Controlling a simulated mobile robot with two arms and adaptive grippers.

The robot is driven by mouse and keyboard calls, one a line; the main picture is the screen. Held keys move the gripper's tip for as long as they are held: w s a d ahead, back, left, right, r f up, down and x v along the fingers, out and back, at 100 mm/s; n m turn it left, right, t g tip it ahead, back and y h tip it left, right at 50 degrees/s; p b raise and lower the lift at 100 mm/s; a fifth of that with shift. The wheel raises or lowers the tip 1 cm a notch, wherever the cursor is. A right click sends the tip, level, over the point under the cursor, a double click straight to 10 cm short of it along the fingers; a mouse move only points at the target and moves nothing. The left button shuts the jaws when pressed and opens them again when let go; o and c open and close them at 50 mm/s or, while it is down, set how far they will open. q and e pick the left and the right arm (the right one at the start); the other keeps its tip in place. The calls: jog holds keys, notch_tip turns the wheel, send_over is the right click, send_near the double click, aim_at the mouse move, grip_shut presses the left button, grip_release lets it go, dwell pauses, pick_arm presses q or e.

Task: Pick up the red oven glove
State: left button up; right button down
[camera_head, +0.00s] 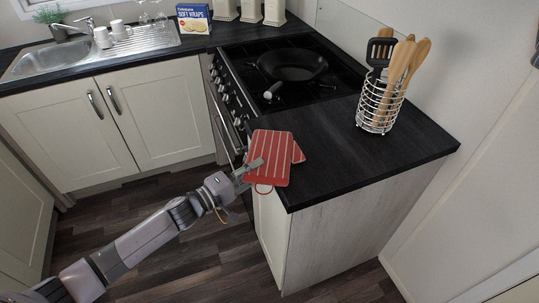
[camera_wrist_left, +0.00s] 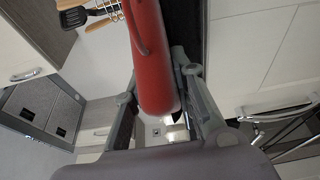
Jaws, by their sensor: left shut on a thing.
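The red oven glove (camera_head: 270,151) has pale stripes and shows at the near left edge of the dark worktop in the head view. Its near end reaches past the worktop edge, with a thin red loop hanging there. My left gripper (camera_head: 248,172) comes from the left and is shut on the glove. In the left wrist view the glove (camera_wrist_left: 155,60) stands as a thick red shape between the fingers of the left gripper (camera_wrist_left: 160,95). I cannot tell whether the glove still touches the worktop. My right gripper is in neither view.
A wire utensil holder (camera_head: 378,105) with wooden tools and a black spatula stands on the worktop (camera_head: 345,165). A black frying pan (camera_head: 292,65) sits on the hob behind the glove. The sink (camera_head: 42,63) is at the far left. The floor by my left arm is clear.

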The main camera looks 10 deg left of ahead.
pick_arm(q)
grip_shut()
jog(key=shift+r, duration=0.15)
notch_tip(320, 180, up, 20)
jog(key=shift+p, duration=0.4)
dwell(0.4)
